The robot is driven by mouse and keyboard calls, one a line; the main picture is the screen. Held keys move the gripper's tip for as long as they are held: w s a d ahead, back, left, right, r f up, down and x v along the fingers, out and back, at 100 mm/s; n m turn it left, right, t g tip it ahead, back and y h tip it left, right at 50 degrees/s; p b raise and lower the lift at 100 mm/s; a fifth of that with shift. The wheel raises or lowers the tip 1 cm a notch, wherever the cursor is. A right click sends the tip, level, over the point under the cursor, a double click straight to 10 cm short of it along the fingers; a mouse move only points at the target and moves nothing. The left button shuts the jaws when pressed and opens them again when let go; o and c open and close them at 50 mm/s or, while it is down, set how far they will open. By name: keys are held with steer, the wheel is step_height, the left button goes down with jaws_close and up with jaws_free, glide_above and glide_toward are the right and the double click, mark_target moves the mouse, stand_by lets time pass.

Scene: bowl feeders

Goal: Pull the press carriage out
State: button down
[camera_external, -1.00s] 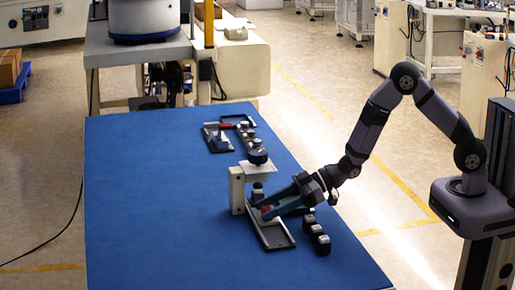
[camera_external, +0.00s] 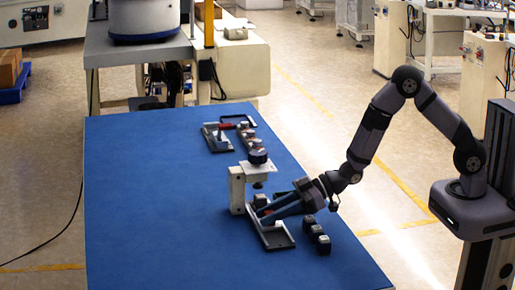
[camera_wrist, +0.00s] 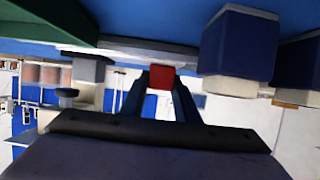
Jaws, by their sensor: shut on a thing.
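The press (camera_external: 238,188) is a pale frame with a dark round knob on top, standing at the middle right of the blue table. A dark, low tray-like base (camera_external: 284,241) extends from under it toward the front. My gripper (camera_external: 262,213) reaches in low from the right over this base, just in front of the press. In the wrist view my gripper (camera_wrist: 160,88) is shut on a small red handle (camera_wrist: 162,76), which I take to be the press carriage's. My fingers hide the handle in the external view. How far the carriage is out is hard to tell.
Several dark blocks (camera_external: 318,239) stand in a row right of the base. Blue-looking blocks (camera_wrist: 238,45) show close to my gripper in the wrist view. Another fixture (camera_external: 220,142) with a red lever lies behind the press. The table's left half is clear.

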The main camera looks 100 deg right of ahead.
steer(key=a+b, duration=0.1)
steer(key=a, duration=0.6)
steer(key=shift+a+b, duration=0.2)
steer(key=shift+b, duration=0.1)
steer(key=c, duration=1.4)
jaws_free()
steer(key=shift+a, duration=0.15)
steer(key=shift+o, duration=0.2)
steer(key=shift+s, duration=0.1)
steer(key=shift+b+v, duration=0.3)
steer(key=shift+v, duration=3.3)
